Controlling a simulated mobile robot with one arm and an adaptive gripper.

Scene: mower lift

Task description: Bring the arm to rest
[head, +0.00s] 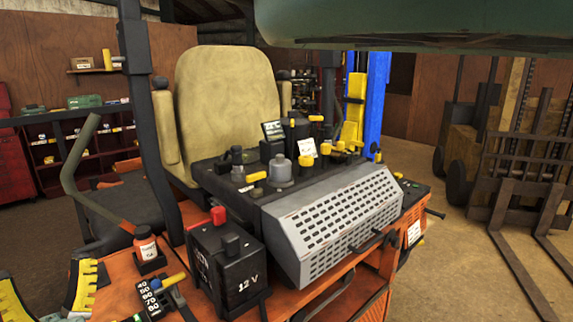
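A grey perforated cover (335,222) slopes down at the console's front. A black 12 V battery box (228,270) with a red cap stands to the left of the cover.
A dark green body (410,22) hangs overhead. A blue post (377,100) rises behind the console. A forklift (500,160) with low forks stands at right. A dark post (150,120) and a bent grey-green lever (85,165) stand at left. Bare floor lies between machine and forklift.

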